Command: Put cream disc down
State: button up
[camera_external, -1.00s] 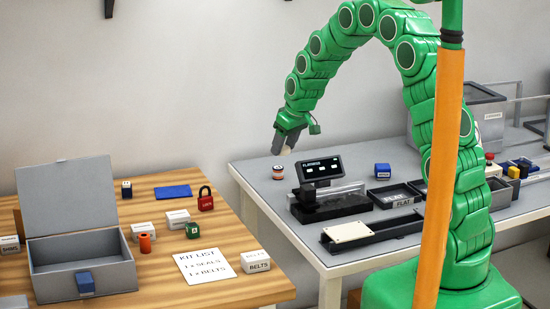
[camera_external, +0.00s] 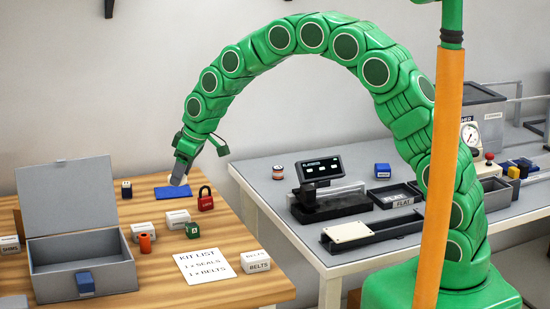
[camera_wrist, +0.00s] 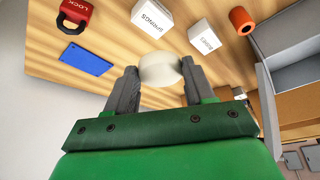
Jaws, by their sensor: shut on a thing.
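My gripper (camera_external: 181,172) is above the back of the wooden table, over the blue mat in the external view. In the wrist view my gripper (camera_wrist: 160,87) is shut on the cream disc (camera_wrist: 159,70), which sits between the two grey fingers. The disc also shows as a small pale shape (camera_external: 181,180) at the fingertips in the external view. The blue mat (camera_external: 172,192) lies flat and bare on the table. It also shows in the wrist view (camera_wrist: 87,58), to the left of the disc. Whether the disc touches anything below cannot be told.
A red padlock (camera_external: 205,199) stands right of the mat. White labelled boxes (camera_external: 178,219), an orange cylinder (camera_external: 145,243) and a green block (camera_external: 193,230) stand in front. An open grey box (camera_external: 83,255) is at front left. A kit list (camera_external: 205,266) lies near the front edge.

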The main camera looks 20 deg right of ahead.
jog(key=shift+s+a, duration=0.25)
jog(key=shift+a, duration=0.2)
jog(key=shift+s+a, duration=0.2)
jog(key=shift+a, duration=0.25)
jog(key=shift+w+a, duration=0.15)
jog(key=shift+a, duration=0.1)
jog(key=w+a+f, duration=0.4)
jog(key=w+a, duration=0.1)
jog(key=w, duration=0.2)
send_near(137, 217)
jog(key=shift+a+f, duration=0.4)
jog(key=shift+a, duration=0.1)
jog(key=shift+w+a+f, duration=0.35)
jog(key=shift+w+f, duration=0.25)
jog(key=shift+f, duration=0.15)
jog(key=shift+w+a+f, duration=0.1)
jog(key=shift+f, duration=1.55)
jog(key=shift+f, duration=0.2)
jog(key=o, duration=1.1)
